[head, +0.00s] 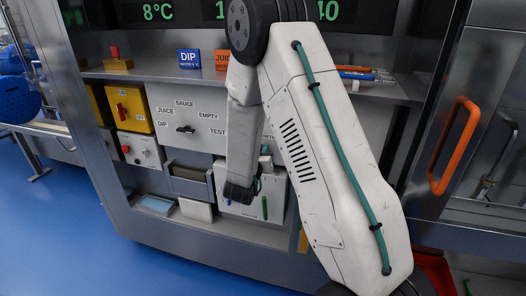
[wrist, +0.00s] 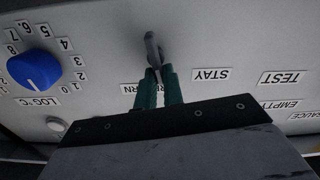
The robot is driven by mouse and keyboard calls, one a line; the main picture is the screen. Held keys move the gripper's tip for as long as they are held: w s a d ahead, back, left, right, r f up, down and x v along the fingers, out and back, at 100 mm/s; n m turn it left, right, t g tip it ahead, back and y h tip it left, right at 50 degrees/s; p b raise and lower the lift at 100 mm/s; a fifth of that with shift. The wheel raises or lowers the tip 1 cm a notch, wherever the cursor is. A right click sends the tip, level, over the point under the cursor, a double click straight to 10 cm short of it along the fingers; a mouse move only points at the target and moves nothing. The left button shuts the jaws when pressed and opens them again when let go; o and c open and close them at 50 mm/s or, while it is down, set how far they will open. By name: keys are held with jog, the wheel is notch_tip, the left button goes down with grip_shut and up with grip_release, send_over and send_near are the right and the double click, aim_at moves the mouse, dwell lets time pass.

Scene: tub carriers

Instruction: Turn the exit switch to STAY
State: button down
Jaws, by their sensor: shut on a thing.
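The exit switch (wrist: 152,48) is a small grey lever on a pale panel in the wrist view. My gripper (wrist: 158,88) has its two teal fingers shut on the lever's near end. The lever points down in the picture, toward a label (wrist: 130,88) that the fingers partly cover; only its last letters, "RN", read clearly. The STAY label (wrist: 212,75) is to the right of the fingers, apart from them. In the head view my arm hides the switch.
A blue knob (wrist: 34,68) with a numbered dial, marked LOG °C, is left of the switch. TEST (wrist: 284,78) and EMPTY labels are at the right. In the head view, a black selector (head: 186,129) and a yellow switch box (head: 130,108) are left of my arm.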

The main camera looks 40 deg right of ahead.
jog(key=shift+w+a+f+n, duration=0.15)
jog(key=shift+f+n, duration=0.05)
jog(key=shift+n, duration=1.45)
jog(key=shift+w+a+f+n, duration=0.2)
jog(key=shift+n, duration=1.5)
jog(key=shift+w+a+f+n, duration=0.15)
jog(key=shift+f+n, duration=0.05)
jog(key=shift+n, duration=1.45)
jog(key=c, duration=1.5)
grip_release()
jog(key=v, duration=0.8)
